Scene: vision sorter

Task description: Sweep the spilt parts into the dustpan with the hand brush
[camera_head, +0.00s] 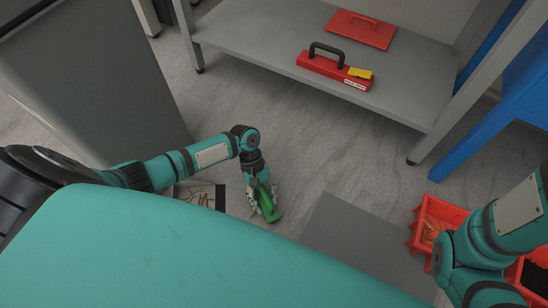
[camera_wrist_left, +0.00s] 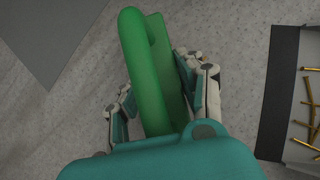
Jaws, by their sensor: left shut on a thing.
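My left gripper (camera_head: 262,203) is shut on the green hand brush (camera_head: 267,205), low over the floor. The pan's dark lip (camera_wrist_left: 277,95) and the parts also show in the left wrist view. My right gripper is out of view.
A grey mat (camera_head: 350,240) lies on the floor to the right. Red bins (camera_head: 423,222) with parts stand beyond it, by my right arm. A grey shelf (camera_head: 255,45) holds a red case (camera_head: 325,70) and a red lid-like plate (camera_head: 360,30). Floor between is clear.

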